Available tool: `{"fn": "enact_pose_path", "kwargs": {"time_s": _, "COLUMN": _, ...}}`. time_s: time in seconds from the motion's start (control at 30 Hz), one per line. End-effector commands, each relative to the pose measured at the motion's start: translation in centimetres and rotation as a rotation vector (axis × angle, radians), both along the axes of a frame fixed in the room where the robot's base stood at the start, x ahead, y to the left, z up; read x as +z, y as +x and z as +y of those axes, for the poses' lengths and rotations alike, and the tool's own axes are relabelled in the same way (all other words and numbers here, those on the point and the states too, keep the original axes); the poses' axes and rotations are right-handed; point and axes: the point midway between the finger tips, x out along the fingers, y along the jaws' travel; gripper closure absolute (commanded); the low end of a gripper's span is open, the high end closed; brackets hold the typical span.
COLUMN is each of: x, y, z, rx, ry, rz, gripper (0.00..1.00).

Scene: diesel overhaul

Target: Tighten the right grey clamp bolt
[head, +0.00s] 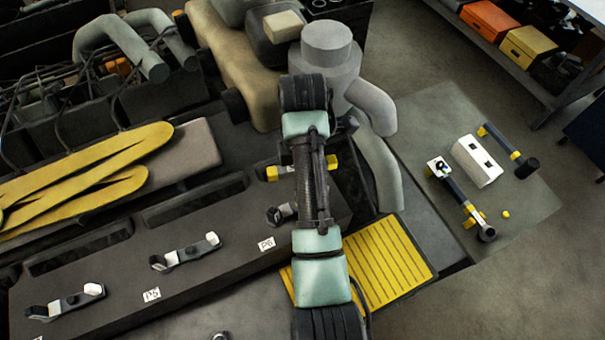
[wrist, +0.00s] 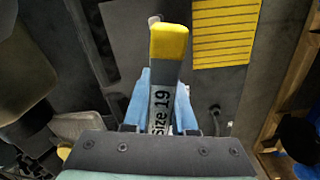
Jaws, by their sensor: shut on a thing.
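My gripper (wrist: 162,100) shows in the wrist view with its blue fingers closed on a grey tool marked "Size 19" (wrist: 161,98), which has a yellow end. In the head view my arm hides the gripper; a yellow part (head: 272,173) shows just left of the arm, but I cannot tell whether it belongs to the tool. A grey clamp (head: 281,214) lies on the dark rail beside my arm and is partly hidden by it. Two more grey clamps, one in the middle (head: 185,252) and one at the left (head: 65,302), lie along the rail. No bolt contact is visible.
A yellow ribbed plate (head: 395,262) lies right of my arm. A grey mat (head: 525,205) at the right carries tools and a white block (head: 476,161). A large grey pipe (head: 380,165) and engine parts stand behind. Yellow-topped pieces (head: 85,165) lie at the left.

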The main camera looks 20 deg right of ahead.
Motion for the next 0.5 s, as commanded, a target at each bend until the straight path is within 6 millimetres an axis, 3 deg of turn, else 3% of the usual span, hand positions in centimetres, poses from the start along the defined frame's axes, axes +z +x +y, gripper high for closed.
{"fn": "enact_pose_path", "kwargs": {"time_s": 0.5, "x": 0.09, "y": 0.03, "z": -0.04, "rx": 0.453, "ry": -0.001, "rz": -0.002, "gripper": 1.0}}
